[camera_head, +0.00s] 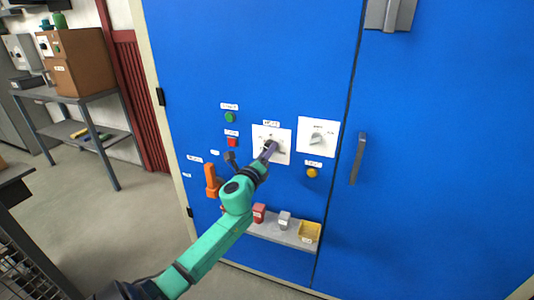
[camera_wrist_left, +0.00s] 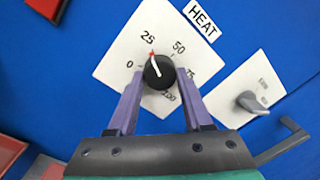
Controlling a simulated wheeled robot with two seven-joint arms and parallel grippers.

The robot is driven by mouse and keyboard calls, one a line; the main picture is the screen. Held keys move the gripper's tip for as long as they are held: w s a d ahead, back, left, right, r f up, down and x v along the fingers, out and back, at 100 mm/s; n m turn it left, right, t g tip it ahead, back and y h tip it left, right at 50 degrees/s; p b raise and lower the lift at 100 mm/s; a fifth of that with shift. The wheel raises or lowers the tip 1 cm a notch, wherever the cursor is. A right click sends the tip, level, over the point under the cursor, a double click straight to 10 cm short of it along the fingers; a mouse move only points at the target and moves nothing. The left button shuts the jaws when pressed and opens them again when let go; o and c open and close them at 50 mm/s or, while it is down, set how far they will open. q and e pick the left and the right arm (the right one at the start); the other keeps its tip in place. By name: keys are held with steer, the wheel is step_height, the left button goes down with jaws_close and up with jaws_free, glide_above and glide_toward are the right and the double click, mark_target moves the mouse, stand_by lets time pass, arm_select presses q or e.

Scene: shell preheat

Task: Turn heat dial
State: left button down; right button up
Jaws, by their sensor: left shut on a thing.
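The heat dial is a round black knob (camera_wrist_left: 158,73) on a white plate (camera_head: 284,155), under a HEAT label (camera_wrist_left: 201,19). In the left wrist view its white pointer, red at the tip, points at about 25. The scale reads 0, 25, 50, 75 and 100. My left gripper (camera_head: 268,149) reaches the plate in the head view. In the left wrist view its two purple fingers (camera_wrist_left: 159,77) stand on either side of the knob, shut on it. In the head view the gripper mostly hides the knob. My right gripper is in neither view.
A second white plate with a grey knob (camera_head: 316,138) sits right of the dial. A green button (camera_head: 230,117), red button (camera_head: 232,141), yellow button (camera_head: 311,172), orange handle (camera_head: 211,181) and door handle (camera_head: 357,158) stick out nearby. A shelf below holds a yellow bin (camera_head: 309,232).

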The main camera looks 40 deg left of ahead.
arm_select(q)
steer(key=n, duration=0.6)
steer(key=n+y+p, duration=0.1)
steer(key=n, duration=0.4)
steer(key=shift+d+r+n+g, duration=0.1)
steer(key=shift+r+n+g, duration=0.05)
steer(key=shift+n+g, duration=0.2)
steer(key=shift+c, duration=1.6)
jaws_free()
